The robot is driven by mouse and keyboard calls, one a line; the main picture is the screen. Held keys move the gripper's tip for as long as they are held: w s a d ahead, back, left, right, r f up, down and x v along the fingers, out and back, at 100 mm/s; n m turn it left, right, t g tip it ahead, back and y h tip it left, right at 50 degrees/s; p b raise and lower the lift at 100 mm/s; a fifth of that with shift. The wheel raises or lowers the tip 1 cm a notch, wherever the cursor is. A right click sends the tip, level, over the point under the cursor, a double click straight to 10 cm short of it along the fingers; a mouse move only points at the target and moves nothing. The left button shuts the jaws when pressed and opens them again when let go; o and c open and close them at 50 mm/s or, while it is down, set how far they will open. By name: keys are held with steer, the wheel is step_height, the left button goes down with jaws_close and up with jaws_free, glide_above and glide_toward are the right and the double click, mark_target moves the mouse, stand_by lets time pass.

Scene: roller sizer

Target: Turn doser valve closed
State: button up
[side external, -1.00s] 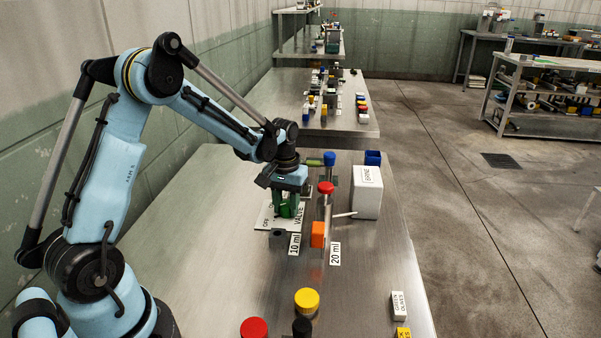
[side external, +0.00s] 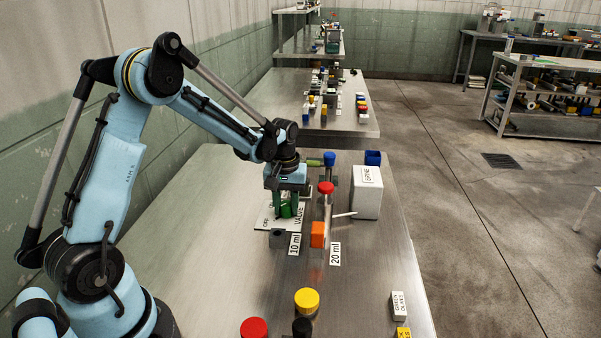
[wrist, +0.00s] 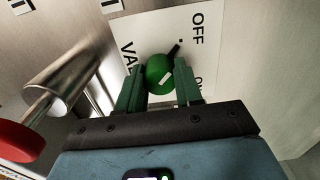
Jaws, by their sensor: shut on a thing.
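The doser valve is a round green knob (wrist: 158,74) with a white mark, on a white plate (wrist: 215,50) lettered OFF, ON and VALVE. A short black piece sticks out of the knob toward the OFF side. My gripper (wrist: 160,84) has its two green fingers on either side of the knob and is shut on it. In the side view my gripper (side external: 288,206) points straight down over the plate (side external: 268,222); the fingers largely hide the knob there.
A red-topped post (side external: 326,188) and an orange block (side external: 317,236) stand close to the right of my gripper. A white BRINE box (side external: 367,194) is farther right. Yellow (side external: 306,302) and red (side external: 254,328) round tops are at the front. The table's left side is clear.

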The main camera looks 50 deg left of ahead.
mark_target(286, 204)
steer(key=o, duration=1)
steer(key=shift+r, duration=0.1)
step_height(286, 204, up, 12)
steer(key=s+d+m+t, duration=0.2)
steer(key=s+d+m, duration=0.1)
steer(key=s+d, duration=0.1)
steer(key=s+d+m+t, duration=0.2)
steer(key=s+d+m, duration=0.1)
steer(key=s+d, duration=0.1)
steer(key=s+d+r+m+t, duration=0.1)
steer(key=s+d+m+t, duration=0.2)
steer(key=s+d, duration=0.1)
steer(key=shift+s+d, duration=0.25)
steer(key=shift+d, duration=0.3)
